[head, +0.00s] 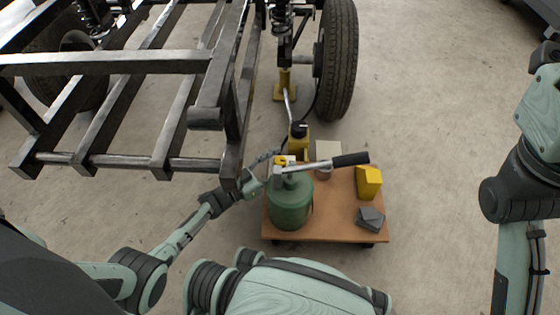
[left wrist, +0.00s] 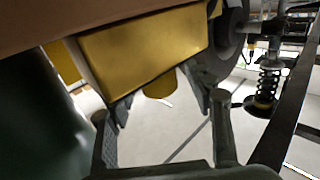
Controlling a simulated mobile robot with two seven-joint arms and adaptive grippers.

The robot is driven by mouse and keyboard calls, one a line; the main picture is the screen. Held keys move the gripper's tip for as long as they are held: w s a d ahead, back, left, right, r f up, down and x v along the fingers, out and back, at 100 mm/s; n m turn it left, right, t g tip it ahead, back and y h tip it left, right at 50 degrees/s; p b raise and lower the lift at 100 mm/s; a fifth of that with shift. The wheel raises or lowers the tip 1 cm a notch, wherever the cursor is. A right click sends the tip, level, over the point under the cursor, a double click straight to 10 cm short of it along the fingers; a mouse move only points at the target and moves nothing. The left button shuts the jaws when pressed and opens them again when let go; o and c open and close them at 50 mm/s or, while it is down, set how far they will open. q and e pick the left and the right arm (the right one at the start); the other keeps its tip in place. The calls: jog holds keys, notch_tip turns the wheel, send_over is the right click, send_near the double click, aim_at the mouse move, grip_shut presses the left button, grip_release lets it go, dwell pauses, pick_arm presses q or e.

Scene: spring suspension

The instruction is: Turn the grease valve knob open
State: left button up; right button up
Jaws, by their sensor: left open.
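A green grease pump (head: 290,207) stands on a wheeled brown board, with a black-gripped lever (head: 350,159) reaching right from its top. A small yellow piece (head: 284,160), which looks like the valve knob, sits at the pump's top. My left gripper (head: 268,166) is beside the pump top, close to this yellow piece; contact is unclear. In the left wrist view my left gripper (left wrist: 168,112) is open. A large yellow face (left wrist: 145,48) lies just beyond its fingers, with a smaller rounded yellow part (left wrist: 160,84) below it, between the fingers. My right gripper is out of view.
The brown board (head: 336,222) also carries a yellow block (head: 369,182) and grey pieces (head: 370,218). A yellow jack (head: 298,138) stands behind it. The dark vehicle frame (head: 206,118) overhangs on the left; a tyre (head: 338,60) stands at the back.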

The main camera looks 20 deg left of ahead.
pick_arm(q)
jog(key=c, duration=1.2)
jog(key=shift+w+m+g+h, duration=0.1)
jog(key=shift+m+g+h, duration=0.45)
jog(key=shift+h, duration=0.25)
jog(key=shift+d+m+g+h, duration=0.1)
jog(key=shift+m+g+h, duration=0.85)
jog(key=shift+h, duration=0.05)
jog(key=o, duration=1.2)
